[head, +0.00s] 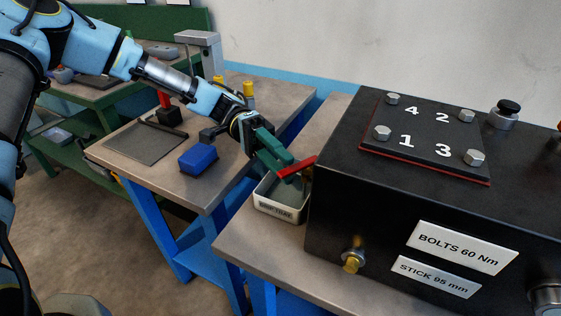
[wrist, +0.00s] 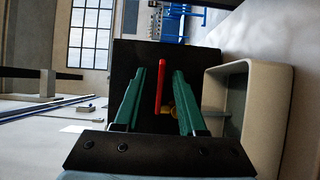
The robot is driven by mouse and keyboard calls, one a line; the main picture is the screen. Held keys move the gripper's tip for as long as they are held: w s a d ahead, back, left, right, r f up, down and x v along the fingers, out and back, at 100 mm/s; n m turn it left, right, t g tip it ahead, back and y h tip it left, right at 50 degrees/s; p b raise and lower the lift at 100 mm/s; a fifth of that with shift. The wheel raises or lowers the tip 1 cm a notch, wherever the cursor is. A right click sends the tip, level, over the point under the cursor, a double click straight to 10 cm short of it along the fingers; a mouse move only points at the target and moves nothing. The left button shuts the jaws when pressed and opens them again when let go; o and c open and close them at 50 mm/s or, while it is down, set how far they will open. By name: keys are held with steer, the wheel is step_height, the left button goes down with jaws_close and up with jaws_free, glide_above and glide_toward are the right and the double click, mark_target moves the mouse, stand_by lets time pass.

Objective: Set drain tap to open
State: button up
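The drain tap's red lever (head: 297,168) sticks out from the left side of the black box (head: 335,190). My gripper (head: 285,167) is at the lever with its green fingers. In the wrist view the red lever (wrist: 160,88) shows between the two fingers of my gripper (wrist: 161,75), with a gap on each side, so the gripper is open. The brass tap body (wrist: 170,108) is partly seen behind the right finger. In the head view the fingers hide part of the tap.
A labelled drip tray (head: 280,207) stands below the tap; its wall is close on the right in the wrist view (wrist: 280,70). A brass fitting (head: 353,260) juts from the box's front. A blue block (head: 198,160) lies on the left table (head: 255,95).

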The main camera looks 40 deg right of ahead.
steer(key=shift+o, duration=1.3)
step_height(320, 180, up, 10)
steer(key=shift+d+r, duration=0.25)
steer(key=shift+d, duration=0.05)
steer(key=f, duration=0.1)
steer(key=f+t, duration=0.1)
steer(key=f, duration=0.1)
steer(key=w+f+t, duration=0.1)
steer(key=f, duration=0.1)
steer(key=shift+a+f+h, duration=0.15)
steer(key=shift+a+h, duration=0.1)
steer(key=shift+h, duration=0.05)
steer(key=shift+w+d, duration=0.3)
steer(key=shift+w, duration=0.75)
steer(key=shift+c, duration=1.3)
steer(key=w+d+p, duration=0.1)
steer(key=w+d, duration=0.2)
steer(key=w, duration=0.6)
steer(key=shift+d+f, duration=0.4)
steer(key=shift+f, duration=0.05)
steer(key=shift+w+p, duration=0.1)
steer(key=shift+p, duration=0.25)
